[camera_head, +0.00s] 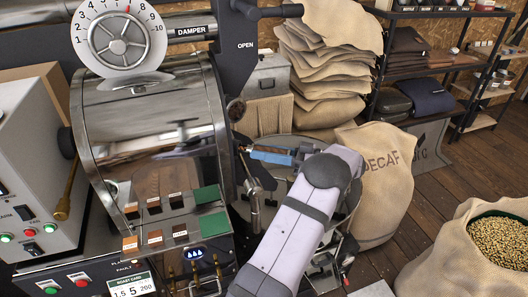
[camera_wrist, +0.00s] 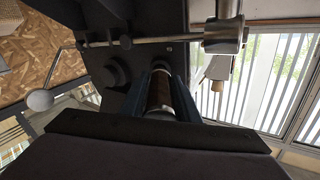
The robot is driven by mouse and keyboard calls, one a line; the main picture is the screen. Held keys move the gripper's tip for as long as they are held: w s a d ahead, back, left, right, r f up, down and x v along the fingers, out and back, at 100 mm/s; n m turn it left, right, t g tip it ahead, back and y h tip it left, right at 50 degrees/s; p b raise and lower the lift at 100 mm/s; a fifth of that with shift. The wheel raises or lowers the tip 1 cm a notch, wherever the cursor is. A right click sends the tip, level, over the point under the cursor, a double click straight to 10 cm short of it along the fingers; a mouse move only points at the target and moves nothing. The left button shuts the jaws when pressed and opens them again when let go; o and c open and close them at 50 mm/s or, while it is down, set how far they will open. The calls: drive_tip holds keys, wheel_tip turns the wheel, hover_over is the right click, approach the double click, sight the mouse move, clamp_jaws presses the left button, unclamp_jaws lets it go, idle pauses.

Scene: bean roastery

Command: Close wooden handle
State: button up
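The wooden handle (camera_wrist: 160,92) is a brown cylinder in the wrist view, lying lengthwise between my two fingers. Its brown end (camera_head: 243,149) shows in the head view, beside the right edge of the metal roaster drum. My gripper (camera_head: 268,156), with blue fingers, reaches in from the right. In the wrist view the fingers of my gripper (camera_wrist: 160,100) flank the handle closely on both sides, with no clear gap. Most of the handle is hidden by the fingers in the head view.
The roaster drum (camera_head: 150,110) stands left of my gripper, with a dark panel marked OPEN (camera_head: 245,45) above. A round metal cooling tray (camera_head: 285,147) lies around and below my arm. A DECAF sack (camera_head: 375,185) stands close on the right. A metal rod (camera_wrist: 130,40) crosses the wrist view.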

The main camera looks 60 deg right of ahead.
clamp_jaws()
drive_tip(key=b+x, duration=0.2)
drive_tip(key=x, duration=0.1)
drive_tip(key=shift+w+f+b, duration=0.1)
drive_tip(key=shift+w+b, duration=0.1)
drive_tip(key=shift+b, duration=0.15)
drive_tip(key=shift+w+a, duration=0.1)
drive_tip(key=o, duration=0.5)
unclamp_jaws()
drive_tip(key=o, duration=0.4)
drive_tip(key=shift+w, duration=0.15)
drive_tip(key=shift+c, duration=0.2)
